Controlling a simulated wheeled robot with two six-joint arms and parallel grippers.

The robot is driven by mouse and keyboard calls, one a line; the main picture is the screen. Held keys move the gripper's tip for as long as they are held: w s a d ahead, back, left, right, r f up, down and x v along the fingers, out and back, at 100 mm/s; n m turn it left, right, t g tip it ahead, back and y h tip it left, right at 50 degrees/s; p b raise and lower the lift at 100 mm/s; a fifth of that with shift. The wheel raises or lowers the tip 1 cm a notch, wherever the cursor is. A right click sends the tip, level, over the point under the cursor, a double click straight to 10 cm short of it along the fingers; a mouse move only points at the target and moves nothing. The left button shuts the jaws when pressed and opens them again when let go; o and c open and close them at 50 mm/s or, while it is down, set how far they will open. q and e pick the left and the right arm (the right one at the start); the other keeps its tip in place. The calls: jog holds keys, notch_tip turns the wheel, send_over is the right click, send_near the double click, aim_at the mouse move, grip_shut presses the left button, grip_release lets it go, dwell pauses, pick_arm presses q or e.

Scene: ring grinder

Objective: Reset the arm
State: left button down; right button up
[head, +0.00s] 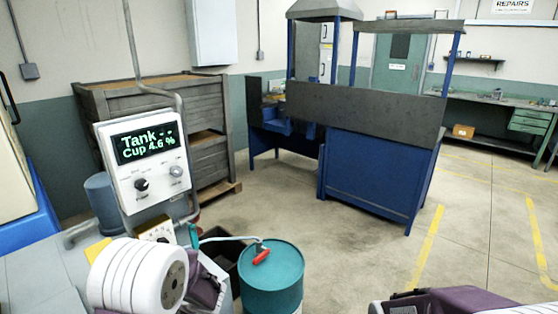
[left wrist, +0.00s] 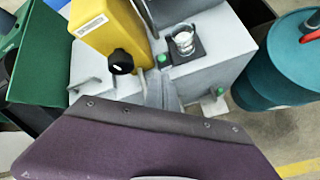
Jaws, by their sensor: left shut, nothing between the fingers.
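My left arm comes in at the lower left of the head view as a white, ribbed joint with a purple part beside it. In the left wrist view, a purple housing fills the bottom. My left gripper (left wrist: 165,92) shows as narrow grey fingers above its edge, shut and empty, over a grey machine top (left wrist: 205,75). A clear cup (left wrist: 184,40) stands upright on a small black plate there, apart from the fingers. My right gripper is out of view; only a purple and white arm part shows at the lower right of the head view.
A yellow box (left wrist: 108,32) with a black knob stands beside the cup. A display panel (head: 146,163) reads "Tank --" and "Cup 4.6 %". A teal drum (head: 271,280) with a red-handled nozzle (head: 261,253) stands to the right. Open floor lies beyond, before a blue bench (head: 375,180).

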pick_arm(q)
jog(key=s+d+r+n+g+h+p, duration=0.3)
jog(key=s+r+n+p, duration=0.5)
jog(key=s+n, duration=0.65)
jog(key=s+d+n+h, duration=0.2)
jog(key=d+n, duration=0.2)
jog(key=n, duration=0.5)
jog(key=s+d+n+g+h, duration=0.1)
jog(key=d+n+h, duration=0.2)
jog(key=n, duration=0.7)
jog(key=shift+s+d+f+b, duration=0.2)
jog(key=shift+s+d+b, duration=0.25)
jog(key=shift+d, duration=0.3)
